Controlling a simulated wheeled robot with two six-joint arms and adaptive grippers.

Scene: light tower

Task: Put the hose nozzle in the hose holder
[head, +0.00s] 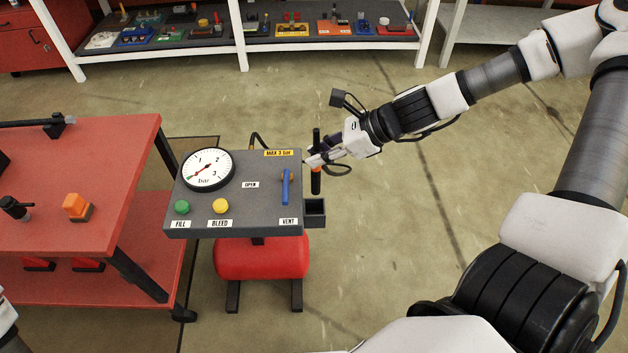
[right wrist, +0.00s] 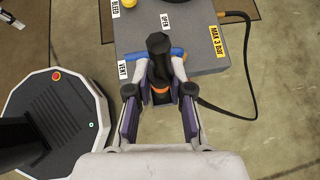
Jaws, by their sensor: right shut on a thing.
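The hose nozzle (head: 316,182) is black with an orange band and stands roughly upright just right of the grey gauge panel. My right gripper (head: 317,161) is shut on it around its middle. The hose holder (head: 314,212) is a dark open box on the panel's right side, and the nozzle's lower end shows just above it in the head view. In the right wrist view the nozzle (right wrist: 158,45) sits between the fingers (right wrist: 160,76), beside the panel's edge; the holder is hidden there. I cannot tell the exact gap between nozzle and holder. My left gripper is out of view.
The panel (head: 240,185) carries a gauge (head: 208,169), green and yellow buttons and a blue vent lever (head: 286,187), close to my right gripper. A black hose (right wrist: 249,100) loops beside the panel. A red cart (head: 120,215) stands left. Floor to the right is clear.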

